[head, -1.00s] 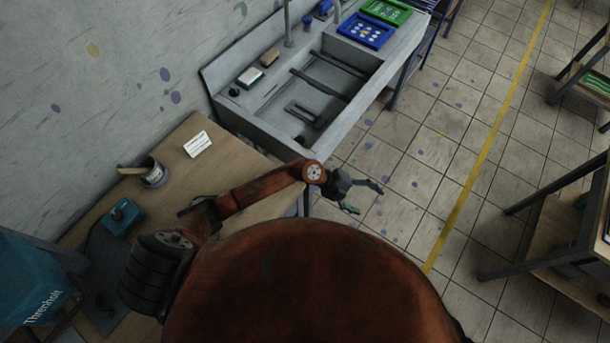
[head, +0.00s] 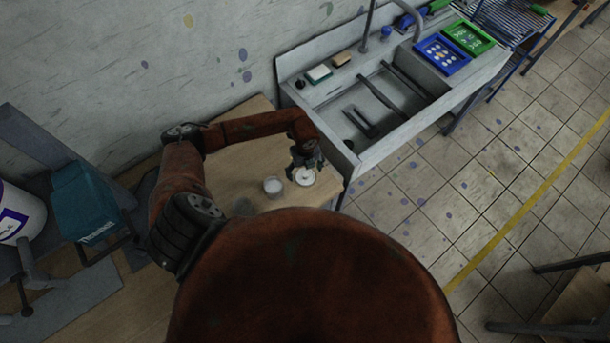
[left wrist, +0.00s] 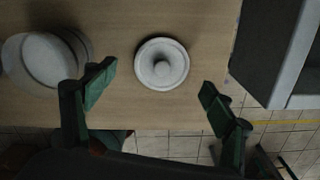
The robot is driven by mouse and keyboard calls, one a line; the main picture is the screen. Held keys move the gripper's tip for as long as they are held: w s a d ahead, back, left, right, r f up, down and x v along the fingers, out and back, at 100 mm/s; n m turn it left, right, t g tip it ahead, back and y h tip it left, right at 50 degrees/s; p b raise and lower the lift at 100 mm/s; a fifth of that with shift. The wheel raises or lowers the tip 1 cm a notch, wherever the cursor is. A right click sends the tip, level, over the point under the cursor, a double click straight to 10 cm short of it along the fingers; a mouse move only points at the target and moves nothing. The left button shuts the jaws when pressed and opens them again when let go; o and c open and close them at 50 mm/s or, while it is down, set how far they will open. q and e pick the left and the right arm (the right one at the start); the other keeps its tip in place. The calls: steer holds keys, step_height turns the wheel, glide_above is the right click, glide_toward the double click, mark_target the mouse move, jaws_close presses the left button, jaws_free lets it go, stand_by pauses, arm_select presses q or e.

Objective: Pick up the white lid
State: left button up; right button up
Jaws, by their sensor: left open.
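The round white lid (head: 307,180), with a raised knob in its middle, lies on the wooden table near its right end. In the left wrist view the white lid (left wrist: 162,52) lies flat between my open fingers and a little ahead of them, not touched by either. My left gripper (head: 305,163) hangs over the lid in the head view. In the left wrist view the left gripper (left wrist: 158,78) is spread wide and empty. My right gripper is in neither view.
A whitish jar (head: 273,186) stands left of the lid, and a dim glass-like container (head: 243,207) stands further left. The sink unit (head: 372,163) borders the table on the right. Bare wood surrounds the lid. A blue box (head: 85,208) is at the left.

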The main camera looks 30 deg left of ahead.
mark_target(305, 176)
arm_select(q)
steer(key=shift+w+f, duration=0.1)
steer(key=shift+f, duration=1.35)
steer(key=shift+c, duration=0.4)
steer(key=c, duration=0.9)
steer(key=shift+o, duration=0.2)
